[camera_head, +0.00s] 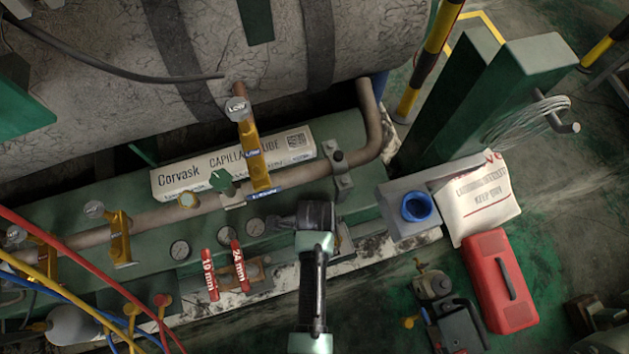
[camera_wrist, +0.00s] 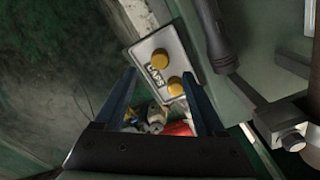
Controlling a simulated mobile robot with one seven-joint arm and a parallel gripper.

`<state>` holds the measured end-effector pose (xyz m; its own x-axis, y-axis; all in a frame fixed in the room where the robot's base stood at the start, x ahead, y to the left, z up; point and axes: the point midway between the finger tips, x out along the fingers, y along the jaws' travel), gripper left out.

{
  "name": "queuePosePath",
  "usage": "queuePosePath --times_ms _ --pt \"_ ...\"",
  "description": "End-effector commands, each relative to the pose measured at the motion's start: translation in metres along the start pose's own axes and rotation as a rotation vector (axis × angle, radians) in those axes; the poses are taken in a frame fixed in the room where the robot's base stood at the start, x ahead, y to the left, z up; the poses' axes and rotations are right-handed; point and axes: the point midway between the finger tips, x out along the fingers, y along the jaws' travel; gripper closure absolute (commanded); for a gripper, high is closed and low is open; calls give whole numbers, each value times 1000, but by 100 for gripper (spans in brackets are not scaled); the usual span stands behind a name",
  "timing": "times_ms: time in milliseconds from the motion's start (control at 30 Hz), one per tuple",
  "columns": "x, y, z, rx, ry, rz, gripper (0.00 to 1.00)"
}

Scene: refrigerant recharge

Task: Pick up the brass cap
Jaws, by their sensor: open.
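In the wrist view, two round brass caps lie on a pale plate (camera_wrist: 142,46) marked CAPS: one cap (camera_wrist: 152,59) near its middle, the other cap (camera_wrist: 175,87) at its near end. My gripper (camera_wrist: 160,75) is open, with its fingers on either side of the near cap in the picture. Nothing is held, and I cannot tell the height left between fingertips and cap. In the head view I cannot make out the caps plate or my fingers; my arm (camera_head: 313,285) covers the middle bottom.
A pipe with yellow-handled valves (camera_head: 254,150) crosses the green base. Gauges (camera_head: 180,250) and red wrenches (camera_head: 239,265) are left of my arm. A blue cup (camera_head: 417,207), a paper bag (camera_head: 480,205) and a red case (camera_head: 499,282) are at right.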

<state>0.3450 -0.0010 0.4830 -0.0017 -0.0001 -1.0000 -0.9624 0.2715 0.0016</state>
Motion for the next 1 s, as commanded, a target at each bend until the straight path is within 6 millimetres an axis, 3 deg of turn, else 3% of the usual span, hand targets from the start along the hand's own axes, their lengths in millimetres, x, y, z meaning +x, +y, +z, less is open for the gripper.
queuePosePath --times_ms 233,500,800,1000 --pt "22 0 0 0 0 0 28" --pt "60 0 1 -1 -1 -1 28" --pt "63 0 1 0 -1 -2 28" --pt "63 0 0 0 -1 -2 62"
